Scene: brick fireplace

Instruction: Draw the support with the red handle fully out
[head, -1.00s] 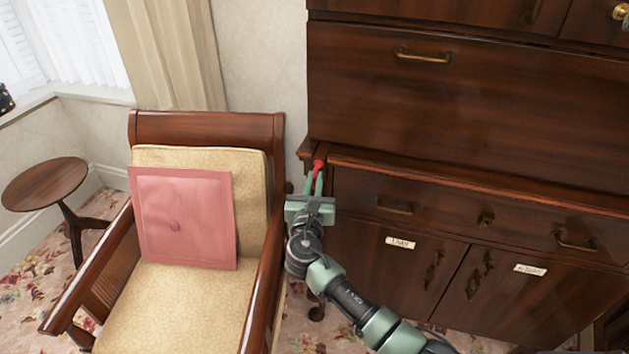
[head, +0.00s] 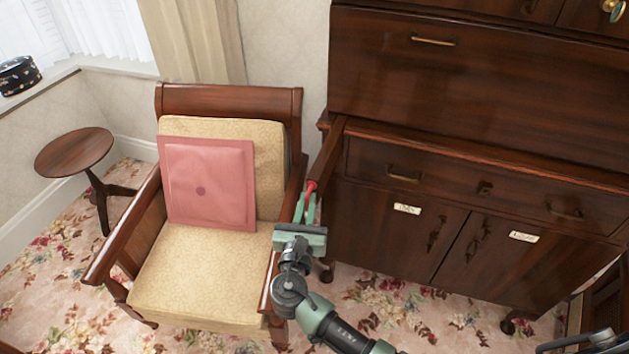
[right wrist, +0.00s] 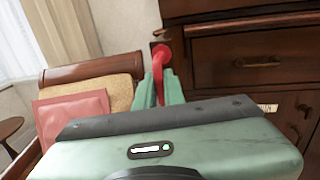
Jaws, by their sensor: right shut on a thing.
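The support (head: 330,156) is a dark wooden bar that sticks out from the left front corner of the bureau, beside its top drawer. The red handle (head: 311,187) is on its front end. My right gripper (head: 306,205) is shut on the red handle. In the right wrist view the red handle (right wrist: 158,60) stands between the green fingers, against the bar's dark end.
The bureau (head: 430,172) has a closed sloping front and closed drawer and doors with labels. An armchair (head: 200,290) with a pink square cushion (head: 208,182) stands close to the left of my right gripper. A small round table (head: 74,152) stands farther left.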

